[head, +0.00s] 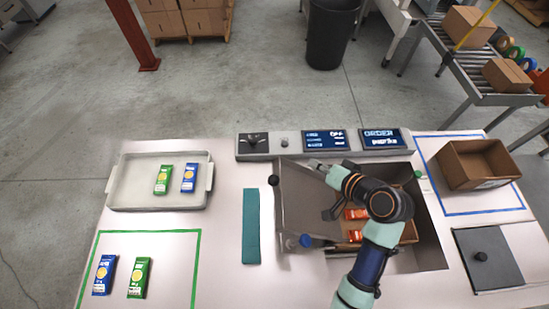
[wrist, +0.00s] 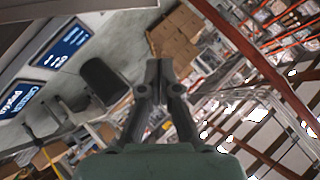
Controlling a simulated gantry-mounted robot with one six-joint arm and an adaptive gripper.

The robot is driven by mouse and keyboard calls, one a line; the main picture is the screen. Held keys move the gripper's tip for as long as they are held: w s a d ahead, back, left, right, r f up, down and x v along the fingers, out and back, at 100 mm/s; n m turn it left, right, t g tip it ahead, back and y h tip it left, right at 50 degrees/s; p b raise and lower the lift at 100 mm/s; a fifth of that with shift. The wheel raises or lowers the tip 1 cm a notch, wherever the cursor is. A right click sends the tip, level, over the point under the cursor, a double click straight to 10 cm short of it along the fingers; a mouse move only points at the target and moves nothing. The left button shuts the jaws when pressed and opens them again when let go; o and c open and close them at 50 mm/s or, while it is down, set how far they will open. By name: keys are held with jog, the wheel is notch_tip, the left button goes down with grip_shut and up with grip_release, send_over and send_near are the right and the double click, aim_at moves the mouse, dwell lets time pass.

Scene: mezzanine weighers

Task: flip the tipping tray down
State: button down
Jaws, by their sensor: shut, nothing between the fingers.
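The tipping tray seems to be the grey metal panel (head: 303,205) at the left side of the sunken opening in the counter; its exact tilt is hard to tell. A black knob (head: 273,180) sits at its left edge, and a blue knob (head: 305,241) shows near its front. My gripper (head: 316,164) is above the back of the opening, pointing to the back left. My arm hides part of the opening. In the wrist view my gripper (wrist: 158,75) has its fingers together with nothing between them, and the tray does not show.
Red packets (head: 355,214) lie in a cardboard box inside the opening, partly behind my arm. A console with screens (head: 326,141) runs along the back. A white tray (head: 130,190) with packets is left, a teal strip (head: 251,226) nearer. An open carton (head: 478,165) stands right.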

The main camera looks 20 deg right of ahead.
jog(key=p, duration=0.1)
send_over(284, 171)
notch_tip(284, 171, down, 8)
jog(key=shift+d+f, duration=0.1)
jog(key=shift+d, duration=0.05)
dwell(0.3)
